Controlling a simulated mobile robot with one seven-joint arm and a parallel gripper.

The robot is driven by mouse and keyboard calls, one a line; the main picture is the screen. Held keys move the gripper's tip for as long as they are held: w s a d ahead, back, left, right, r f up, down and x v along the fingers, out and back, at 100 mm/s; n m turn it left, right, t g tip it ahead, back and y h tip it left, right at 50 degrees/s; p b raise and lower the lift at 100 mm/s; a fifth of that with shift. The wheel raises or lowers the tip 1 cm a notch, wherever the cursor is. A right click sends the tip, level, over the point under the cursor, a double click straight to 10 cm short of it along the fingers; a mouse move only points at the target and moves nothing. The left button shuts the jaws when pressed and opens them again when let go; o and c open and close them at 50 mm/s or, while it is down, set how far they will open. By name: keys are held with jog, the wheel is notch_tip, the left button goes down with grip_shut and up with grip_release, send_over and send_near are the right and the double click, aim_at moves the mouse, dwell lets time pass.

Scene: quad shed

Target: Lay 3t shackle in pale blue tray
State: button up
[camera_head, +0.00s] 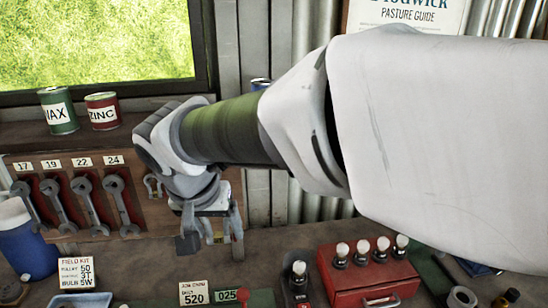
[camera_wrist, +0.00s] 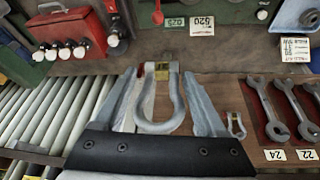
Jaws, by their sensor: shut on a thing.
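My gripper (camera_head: 213,241) points down above the bench, in front of the tool board. In the wrist view, a grey bow shackle (camera_wrist: 178,110) with a yellow tag lies between the fingers of my gripper (camera_wrist: 160,75), which are shut on it; the tag's print is too small to read surely. In the head view the shackle is mostly hidden by the fingers. The pale blue tray (camera_head: 80,301) is at the bottom left edge of the head view, partly cut off. It also shows at the top right of the wrist view (camera_wrist: 294,17).
A field kit card (camera_head: 77,272) stands behind the tray. Several wrenches (camera_head: 88,200) and a smaller shackle (camera_head: 152,186) hang on the board. A blue container (camera_head: 25,248) is at left. A red box (camera_head: 365,275) with bulbs is at right. Cans (camera_head: 57,110) stand on the shelf.

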jog(key=shift+r, duration=0.55)
jog(key=s+d+b, duration=0.1)
jog(key=s, duration=0.5)
jog(key=shift+s+d+b, duration=0.3)
jog(key=shift+s+b, duration=0.05)
jog(key=shift+b, duration=0.05)
jog(key=shift+s+r, duration=0.1)
jog(key=shift+s, duration=0.55)
grip_shut()
jog(key=shift+w+a+p, duration=0.25)
jog(key=shift+w+p, duration=0.05)
jog(key=shift+w, duration=0.85)
jog(key=shift+w+a+p, duration=0.2)
jog(key=shift+w+p, duration=0.05)
jog(key=shift+w, duration=0.85)
jog(key=shift+w+a+p, duration=0.25)
jog(key=shift+w+p, duration=0.05)
jog(key=shift+w, duration=0.85)
